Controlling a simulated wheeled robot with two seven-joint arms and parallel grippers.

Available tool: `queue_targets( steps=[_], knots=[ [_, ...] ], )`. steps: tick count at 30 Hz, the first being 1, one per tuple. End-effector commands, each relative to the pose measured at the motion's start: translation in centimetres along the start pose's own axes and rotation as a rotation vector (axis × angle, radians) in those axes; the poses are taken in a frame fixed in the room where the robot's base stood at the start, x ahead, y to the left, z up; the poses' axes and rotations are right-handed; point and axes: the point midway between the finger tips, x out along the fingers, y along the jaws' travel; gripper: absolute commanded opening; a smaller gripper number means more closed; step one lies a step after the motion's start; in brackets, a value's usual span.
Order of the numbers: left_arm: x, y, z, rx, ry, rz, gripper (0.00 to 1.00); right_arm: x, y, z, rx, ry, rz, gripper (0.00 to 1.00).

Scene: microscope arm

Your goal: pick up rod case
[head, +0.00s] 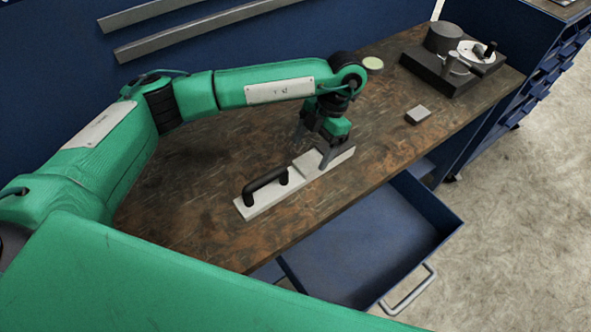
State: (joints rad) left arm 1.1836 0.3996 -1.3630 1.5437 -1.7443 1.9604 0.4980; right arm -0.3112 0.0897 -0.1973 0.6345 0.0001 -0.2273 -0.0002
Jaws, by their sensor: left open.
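A long pale flat piece (262,201) lies on the wooden workbench (200,200), with a black bar handle (265,182) standing on its left part. I cannot tell for sure which of these is the rod case. My left gripper (312,152) points down with its fingers apart, right over the pale block. The fingers hide part of the block, and I cannot tell whether they touch it. My right gripper is out of view.
A small grey box (418,114) lies to the right on the bench. A dark device (450,70) and a round pale-topped item (373,64) stand at the back. An open blue drawer (370,240) juts out below the bench's front edge. The bench's left part is clear.

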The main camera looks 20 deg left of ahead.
Motion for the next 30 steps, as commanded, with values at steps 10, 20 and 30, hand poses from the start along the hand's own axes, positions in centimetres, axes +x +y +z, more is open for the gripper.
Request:
queue_targets(
  steps=[10,20,30],
  knots=[
    [3.0,0.1,-0.2,-0.001,0.000,-0.002,0.80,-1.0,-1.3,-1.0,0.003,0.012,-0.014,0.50],
    [7.2,0.3,-0.3,-0.001,0.000,-0.002,0.80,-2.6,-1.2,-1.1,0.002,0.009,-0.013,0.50],
    [7.4,0.3,-0.2,0.000,-0.002,-0.001,0.62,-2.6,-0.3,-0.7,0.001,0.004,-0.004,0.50]
  ],
)
